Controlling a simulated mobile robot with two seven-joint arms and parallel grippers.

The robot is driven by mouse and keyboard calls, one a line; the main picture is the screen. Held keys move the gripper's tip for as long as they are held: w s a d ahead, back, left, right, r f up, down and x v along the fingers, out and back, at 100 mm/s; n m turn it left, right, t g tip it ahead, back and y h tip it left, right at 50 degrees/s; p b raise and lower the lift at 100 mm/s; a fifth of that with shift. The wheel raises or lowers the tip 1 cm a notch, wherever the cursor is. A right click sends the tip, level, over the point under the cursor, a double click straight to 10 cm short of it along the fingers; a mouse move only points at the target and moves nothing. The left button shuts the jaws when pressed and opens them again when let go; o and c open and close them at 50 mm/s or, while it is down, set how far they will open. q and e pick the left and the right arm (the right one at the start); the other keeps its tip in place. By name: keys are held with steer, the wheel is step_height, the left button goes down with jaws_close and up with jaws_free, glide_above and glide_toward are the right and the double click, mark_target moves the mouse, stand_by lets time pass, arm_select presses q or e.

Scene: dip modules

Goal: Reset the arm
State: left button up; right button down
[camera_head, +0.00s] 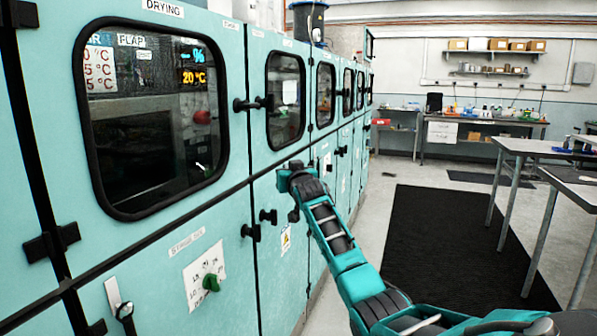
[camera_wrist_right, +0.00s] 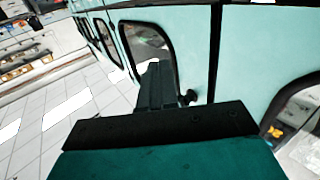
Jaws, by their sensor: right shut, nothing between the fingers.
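My right arm (camera_head: 345,255), teal and black, reaches from the lower right up to the front of the teal machine (camera_head: 150,245). My right gripper (camera_head: 283,180) is at the arm's far end, in front of the machine's lower panels. I cannot tell from the head view whether it touches them. In the right wrist view the gripper's dark fingers (camera_wrist_right: 157,85) are together, with nothing seen between them. A teal panel and a dark window lie beyond them. My left gripper is not in view.
A door with a window labelled DRYING (camera_head: 160,120) is at the left. A black mat (camera_head: 450,240) lies on the floor, with tables (camera_head: 535,148) at right and shelves (camera_head: 490,52) behind.

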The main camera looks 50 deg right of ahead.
steer(key=shift+s+d, duration=0.3)
steer(key=shift+s, duration=0.3)
steer(key=shift+s+d, duration=0.25)
steer(key=shift+s, duration=0.35)
steer(key=s+a+f+n+g+y, duration=0.1)
steer(key=s+a+f+n+y, duration=0.3)
steer(key=a+f, duration=0.9)
steer(key=s+a+f+n+g+y, duration=0.1)
steer(key=s+a+f+n+y, duration=0.3)
steer(key=a+f, duration=0.85)
steer(key=s+a+f+g+y, duration=0.1)
steer(key=s+a+f, duration=0.5)
steer(key=s, duration=0.6)
steer(key=s+a+f+g+y, duration=0.1)
steer(key=s+a+f+y, duration=0.1)
steer(key=s+a+f, duration=0.5)
steer(key=s+a, duration=0.4)
steer(key=s, duration=0.1)
steer(key=shift+a+n+g, duration=0.25)
steer(key=shift+n+g, duration=0.05)
steer(key=shift+g, duration=0.1)
